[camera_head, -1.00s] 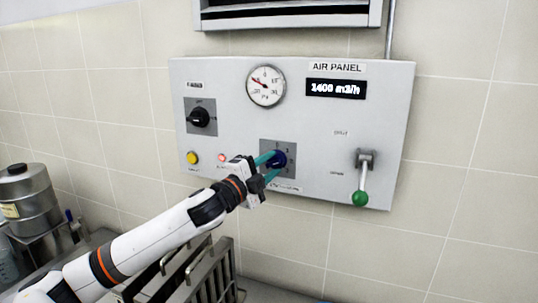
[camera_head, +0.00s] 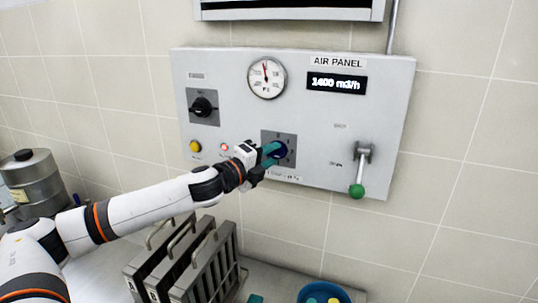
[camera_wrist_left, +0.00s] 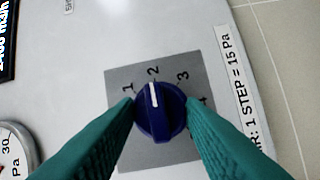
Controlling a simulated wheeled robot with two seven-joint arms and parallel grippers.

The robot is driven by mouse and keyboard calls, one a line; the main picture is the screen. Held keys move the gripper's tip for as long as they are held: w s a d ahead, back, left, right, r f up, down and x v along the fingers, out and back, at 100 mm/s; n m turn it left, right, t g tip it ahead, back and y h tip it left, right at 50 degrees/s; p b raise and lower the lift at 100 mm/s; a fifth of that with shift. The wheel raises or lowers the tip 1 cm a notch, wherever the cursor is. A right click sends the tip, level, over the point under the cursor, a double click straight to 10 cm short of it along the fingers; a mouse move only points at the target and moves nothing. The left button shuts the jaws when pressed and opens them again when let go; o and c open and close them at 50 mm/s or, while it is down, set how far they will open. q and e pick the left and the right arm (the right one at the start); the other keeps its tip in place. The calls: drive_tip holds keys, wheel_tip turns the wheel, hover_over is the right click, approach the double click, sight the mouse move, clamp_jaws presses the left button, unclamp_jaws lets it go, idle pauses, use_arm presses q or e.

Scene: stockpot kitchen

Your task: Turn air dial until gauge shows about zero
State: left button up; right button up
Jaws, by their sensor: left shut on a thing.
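The air panel (camera_head: 300,120) is a light grey box on the wall. Its round gauge (camera_head: 267,77) shows a thin red needle pointing almost straight up, slightly left of the top. The dark blue air dial (camera_head: 279,151) sits on a grey plate at the panel's lower middle. In the left wrist view, the dial (camera_wrist_left: 159,118) has its white mark pointing at the 2. My left gripper (camera_head: 269,155) is shut on the dial, with one teal finger on each side. My right gripper is in neither current view.
A black rotary switch (camera_head: 202,107), a yellow button (camera_head: 195,146), a red lamp (camera_head: 224,147) and a green-knobbed lever (camera_head: 357,190) are on the panel. Metal filter racks (camera_head: 190,262) and a blue bowl (camera_head: 313,288) stand below.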

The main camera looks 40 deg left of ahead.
use_arm(q)
drive_tip(key=o, duration=1)
drive_tip(key=s+a+b, duration=0.1)
drive_tip(key=s+b, duration=1)
drive_tip(key=b, duration=0.4)
drive_tip(key=shift+s+a, duration=0.35)
drive_tip(key=shift+s, duration=0.05)
